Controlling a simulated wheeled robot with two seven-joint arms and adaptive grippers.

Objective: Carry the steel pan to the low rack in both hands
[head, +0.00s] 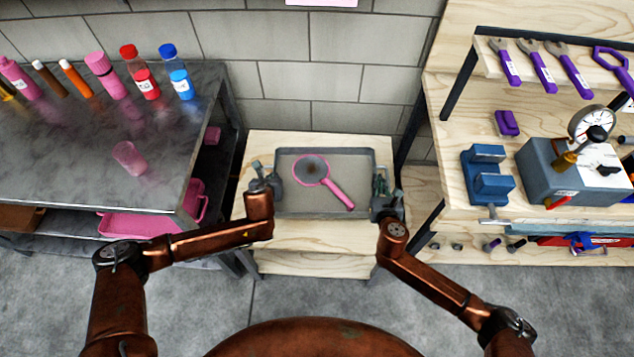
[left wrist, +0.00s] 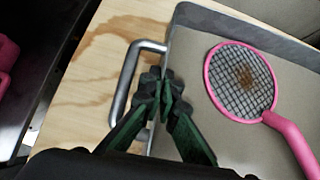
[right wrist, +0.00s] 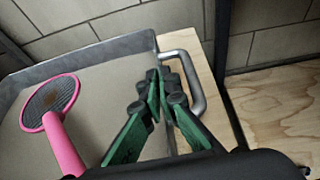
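The steel pan (head: 292,207) is a shallow grey rectangular tray on a low pale wooden stand (head: 314,233) against the wall. A pink-handled round mesh tool (head: 311,170) with a brown patch lies in it. The pan has a looped handle at each end, seen in the left wrist view (left wrist: 126,82) and right wrist view (right wrist: 197,90). My left gripper (head: 264,180) is at the left handle and my right gripper (head: 384,197) at the right one. In both wrist views the fingertips are together beside the handle bar, over the pan's side wall; whether they pinch anything is unclear.
A dark metal table (head: 70,160) with bottles and a pink cup (head: 129,157) stands at left, a pink bin (head: 140,224) below it. A wooden workbench (head: 465,225) with a blue vise (head: 487,178), gauge and wrenches stands at right. The floor in front is open.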

